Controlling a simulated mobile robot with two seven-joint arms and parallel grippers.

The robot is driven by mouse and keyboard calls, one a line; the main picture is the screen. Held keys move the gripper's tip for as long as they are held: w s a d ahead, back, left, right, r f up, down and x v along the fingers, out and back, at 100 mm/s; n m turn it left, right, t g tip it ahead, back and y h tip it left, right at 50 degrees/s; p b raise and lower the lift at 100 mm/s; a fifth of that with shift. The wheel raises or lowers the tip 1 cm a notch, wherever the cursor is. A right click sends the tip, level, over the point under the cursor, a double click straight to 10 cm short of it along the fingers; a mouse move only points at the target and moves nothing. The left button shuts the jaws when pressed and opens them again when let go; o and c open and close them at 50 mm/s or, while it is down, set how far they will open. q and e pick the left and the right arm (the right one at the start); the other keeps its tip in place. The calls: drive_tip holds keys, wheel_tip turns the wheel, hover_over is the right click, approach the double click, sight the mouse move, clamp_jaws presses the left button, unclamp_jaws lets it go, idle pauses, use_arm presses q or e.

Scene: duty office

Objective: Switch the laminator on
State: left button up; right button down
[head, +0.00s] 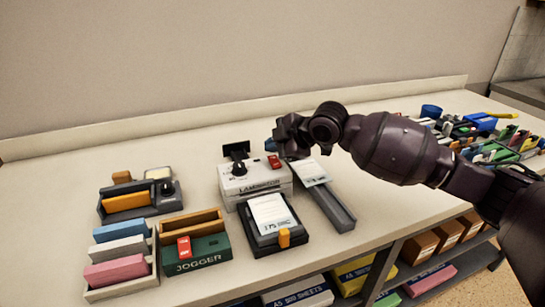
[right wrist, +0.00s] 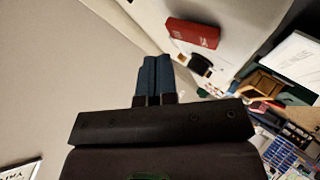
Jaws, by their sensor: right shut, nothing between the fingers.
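The laminator (head: 258,187) is a white box with its name on the front, standing mid-table. A red switch (head: 273,161) sits at the right of its top, and a black knob (head: 238,168) at the left. My right gripper (head: 281,148) is just above and beside the red switch; I cannot tell whether they touch. In the right wrist view its blue-grey fingers (right wrist: 153,80) are together with nothing between them. The red switch (right wrist: 193,33) shows there up and right of the fingertips, apart in the picture. The switch's on or off position is unclear. My left gripper is out of view.
A black tray with a white card (head: 271,214) and an orange tab stands in front of the laminator. A long grey tray (head: 336,211) is to its right. The green jogger (head: 196,254) and folder racks are at left; stationery bins (head: 495,150) are at far right.

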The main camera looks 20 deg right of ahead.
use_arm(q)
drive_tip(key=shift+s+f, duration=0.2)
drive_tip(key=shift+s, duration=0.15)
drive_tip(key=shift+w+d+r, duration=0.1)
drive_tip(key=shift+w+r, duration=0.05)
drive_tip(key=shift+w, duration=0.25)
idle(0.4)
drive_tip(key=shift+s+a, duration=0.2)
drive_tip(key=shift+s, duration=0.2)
use_arm(e)
drive_tip(key=shift+f, duration=0.1)
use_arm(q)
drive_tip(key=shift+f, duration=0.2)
use_arm(e)
drive_tip(key=shift+f, duration=0.1)
drive_tip(key=shift+f, duration=0.25)
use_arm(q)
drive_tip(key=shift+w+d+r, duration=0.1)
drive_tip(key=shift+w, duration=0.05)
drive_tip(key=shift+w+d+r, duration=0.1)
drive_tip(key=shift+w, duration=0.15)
use_arm(e)
drive_tip(key=shift+f, duration=0.1)
drive_tip(key=shift+w, duration=0.1)
